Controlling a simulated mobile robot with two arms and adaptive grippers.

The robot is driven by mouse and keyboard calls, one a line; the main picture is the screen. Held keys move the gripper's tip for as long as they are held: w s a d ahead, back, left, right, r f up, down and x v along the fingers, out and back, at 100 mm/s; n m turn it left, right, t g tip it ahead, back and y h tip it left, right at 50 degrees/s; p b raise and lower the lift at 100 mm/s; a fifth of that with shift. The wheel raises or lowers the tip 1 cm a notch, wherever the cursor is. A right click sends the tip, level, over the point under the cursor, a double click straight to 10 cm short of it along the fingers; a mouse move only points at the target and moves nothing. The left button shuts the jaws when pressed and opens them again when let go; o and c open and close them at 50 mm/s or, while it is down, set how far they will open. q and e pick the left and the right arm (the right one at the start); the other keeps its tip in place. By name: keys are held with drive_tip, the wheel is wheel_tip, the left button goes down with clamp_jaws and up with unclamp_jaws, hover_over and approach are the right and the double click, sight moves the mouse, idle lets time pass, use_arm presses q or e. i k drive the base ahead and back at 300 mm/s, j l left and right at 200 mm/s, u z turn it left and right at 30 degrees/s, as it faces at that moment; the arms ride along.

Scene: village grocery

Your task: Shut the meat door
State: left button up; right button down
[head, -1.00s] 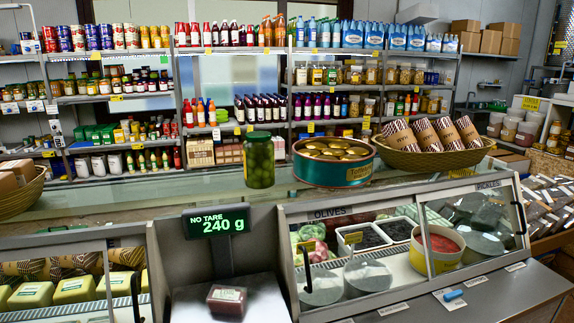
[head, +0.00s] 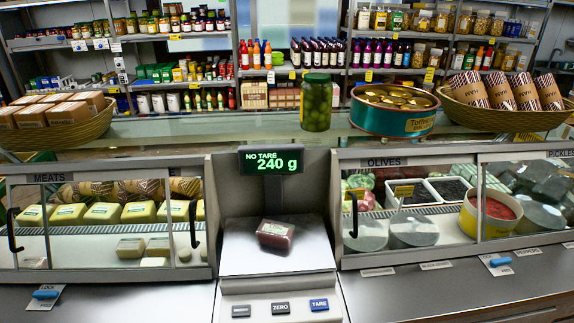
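The meat case, labelled MEATS (head: 50,178), is at the left of the counter in the head view. It has a glazed front with a black handle (head: 193,222) at its right end and another black handle (head: 13,230) at its left end. Upright frame edges cross the glass between them. I cannot tell how far its door stands open. Wrapped yellow blocks (head: 102,213) and paler blocks lie on the shelves inside. Neither of my grippers is in view.
A scale (head: 240,248) reading 240 g stands right of the meat case, with a dark red packet (head: 275,235) on it. The olives case (head: 410,162) is further right. A green jar (head: 317,103), a round tin (head: 394,112) and baskets stand on the glass top.

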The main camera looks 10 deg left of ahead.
sight(152, 172)
drive_tip(key=u, duration=1.65)
drive_tip(key=l+z, duration=0.1)
drive_tip(key=i+l, duration=0.05)
drive_tip(key=l, duration=0.05)
